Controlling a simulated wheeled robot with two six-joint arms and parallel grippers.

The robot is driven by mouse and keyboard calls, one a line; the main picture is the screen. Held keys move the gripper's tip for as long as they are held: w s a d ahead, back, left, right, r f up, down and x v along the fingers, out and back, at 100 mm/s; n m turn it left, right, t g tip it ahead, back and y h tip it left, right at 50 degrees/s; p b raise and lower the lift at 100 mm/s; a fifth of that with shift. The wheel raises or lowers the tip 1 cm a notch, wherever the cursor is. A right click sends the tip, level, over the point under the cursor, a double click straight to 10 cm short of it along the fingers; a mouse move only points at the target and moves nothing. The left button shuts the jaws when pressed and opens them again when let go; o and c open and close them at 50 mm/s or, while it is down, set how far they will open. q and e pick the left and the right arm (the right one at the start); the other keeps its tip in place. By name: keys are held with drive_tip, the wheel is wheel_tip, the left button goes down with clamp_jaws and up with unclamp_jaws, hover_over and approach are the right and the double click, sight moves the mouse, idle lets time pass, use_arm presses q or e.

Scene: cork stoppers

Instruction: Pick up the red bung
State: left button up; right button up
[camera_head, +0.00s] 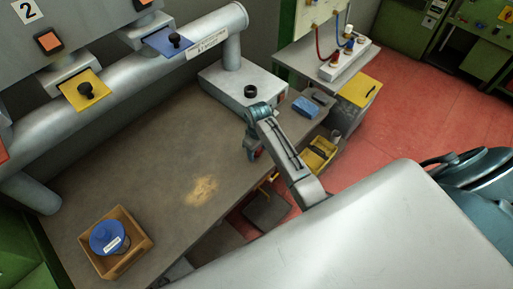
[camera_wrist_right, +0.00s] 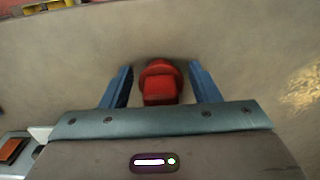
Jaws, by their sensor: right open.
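The red bung (camera_wrist_right: 159,85) stands on the workbench in the right wrist view, between the two blue fingers of my right gripper (camera_wrist_right: 160,78). The fingers are spread, with a gap showing on each side of the bung, so they do not appear to grip it. In the head view my right gripper (camera_head: 252,152) reaches down to the bench top near its right-hand edge. A bit of red shows beside it there, mostly hidden by the gripper. My left gripper is in neither view.
The workbench (camera_head: 150,170) is largely clear, with a pale dusty patch. A wooden box (camera_head: 138,262) holding a blue-lidded tub (camera_head: 107,238) sits at its near left end. A grey block with a black ring (camera_head: 250,92) stands beyond the gripper. Pipes with coloured plates run along the back.

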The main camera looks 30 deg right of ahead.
drive_tip(key=c, duration=0.8)
